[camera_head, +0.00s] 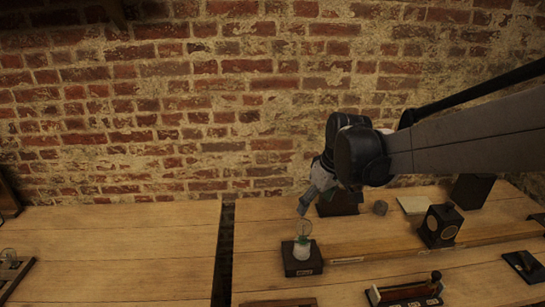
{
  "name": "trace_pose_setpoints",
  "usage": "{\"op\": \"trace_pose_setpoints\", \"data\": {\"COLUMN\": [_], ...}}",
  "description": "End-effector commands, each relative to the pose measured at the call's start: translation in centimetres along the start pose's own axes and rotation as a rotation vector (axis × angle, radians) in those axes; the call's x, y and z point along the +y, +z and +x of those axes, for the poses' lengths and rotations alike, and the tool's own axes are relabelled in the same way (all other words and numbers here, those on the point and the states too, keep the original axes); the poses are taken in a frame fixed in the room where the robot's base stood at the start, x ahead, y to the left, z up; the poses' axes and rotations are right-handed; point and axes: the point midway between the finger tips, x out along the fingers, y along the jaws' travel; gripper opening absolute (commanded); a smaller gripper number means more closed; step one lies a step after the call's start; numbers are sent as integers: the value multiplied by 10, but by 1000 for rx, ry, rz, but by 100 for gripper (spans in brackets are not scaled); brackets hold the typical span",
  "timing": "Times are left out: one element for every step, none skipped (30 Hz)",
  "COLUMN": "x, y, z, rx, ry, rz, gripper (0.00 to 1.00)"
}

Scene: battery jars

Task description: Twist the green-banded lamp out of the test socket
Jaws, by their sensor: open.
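The lamp (304,229) is a clear glass bulb with a green band near its lower end. It stands upright in a white test socket (302,252) on a dark block (302,267) with a small label on its front. My gripper (304,207) is open and points down and slightly left, just above the bulb. The view is too small to tell whether the fingertips touch the glass.
A dark box (338,205) stands behind my gripper. To the right are a grey lump (380,207), a pale pad (414,204) and dark boxes (440,226). A rack (405,292) lies in front. A dark gap (223,255) splits the bench; its left part is mostly clear.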

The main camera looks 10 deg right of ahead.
Motion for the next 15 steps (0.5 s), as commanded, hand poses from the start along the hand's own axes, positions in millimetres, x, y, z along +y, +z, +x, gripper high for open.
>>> {"op": "trace_pose_setpoints", "data": {"x": [5,7,9,10,11,12,13,13,13,14,13,13,13,13,13], "y": [-7,-9,-11,-13,-14,-15,-16,-16,-17,-17,-17,-17,-17,-17,-16], "z": [1,3,6,8,9,11,12,13,15,17,20,23,26,30,36], "rx": [-7,-11,-16,-19,-21,-23,-24,-25,-26,-26,-27,-27,-27,-27,-26], "ry": [-9,-14,-20,-23,-26,-29,-31,-32,-33,-34,-34,-34,-34,-34,-34], "rz": [-14,-21,-30,-36,-41,-46,-49,-51,-53,-54,-54,-54,-54,-54,-54], "gripper": [65,65,65,65,65,65,65,65,65,65,65,65,65,65,65]}}
